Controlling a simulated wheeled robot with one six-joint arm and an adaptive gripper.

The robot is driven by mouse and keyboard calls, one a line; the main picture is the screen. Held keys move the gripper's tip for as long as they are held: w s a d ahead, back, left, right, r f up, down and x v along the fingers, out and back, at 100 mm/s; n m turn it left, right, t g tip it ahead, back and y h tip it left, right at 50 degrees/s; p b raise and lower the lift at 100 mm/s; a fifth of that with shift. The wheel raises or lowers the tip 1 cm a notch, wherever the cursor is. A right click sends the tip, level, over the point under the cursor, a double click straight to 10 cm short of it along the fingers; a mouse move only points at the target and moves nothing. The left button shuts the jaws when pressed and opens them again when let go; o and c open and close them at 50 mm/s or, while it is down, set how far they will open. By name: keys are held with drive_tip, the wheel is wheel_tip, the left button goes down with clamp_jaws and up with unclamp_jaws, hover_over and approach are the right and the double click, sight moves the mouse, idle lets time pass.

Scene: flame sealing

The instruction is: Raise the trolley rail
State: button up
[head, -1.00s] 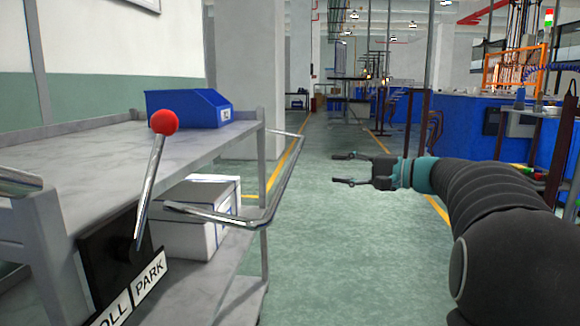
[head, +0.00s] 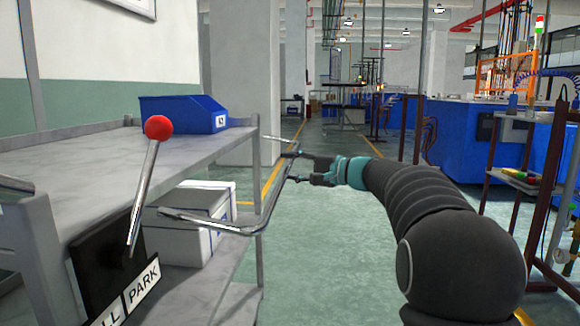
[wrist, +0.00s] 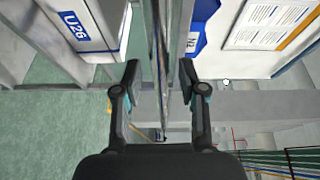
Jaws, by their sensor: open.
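The trolley rail (head: 270,203) is a bent shiny metal bar that sticks out from the end of the grey trolley (head: 75,165) in the head view. It hangs out at about the level between the two shelves. My gripper (head: 288,166) is open at the rail's outer bar, with its fingers on either side of it. In the wrist view the rail (wrist: 160,45) runs lengthwise between the open fingers of my gripper (wrist: 159,64), apart from both pads. Whether it touches the gripper deeper in is unclear.
A lever with a red ball (head: 158,127) rises beside a PARK label (head: 142,285) on the trolley. A blue bin (head: 185,113) stands on the top shelf, a white box (head: 185,240) on the lower. Open green floor (head: 330,270) lies to the right.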

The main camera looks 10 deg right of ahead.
drive_tip(key=shift+w+a, duration=0.2)
drive_tip(key=shift+a, duration=0.05)
clamp_jaws()
drive_tip(key=shift+r, duration=0.15)
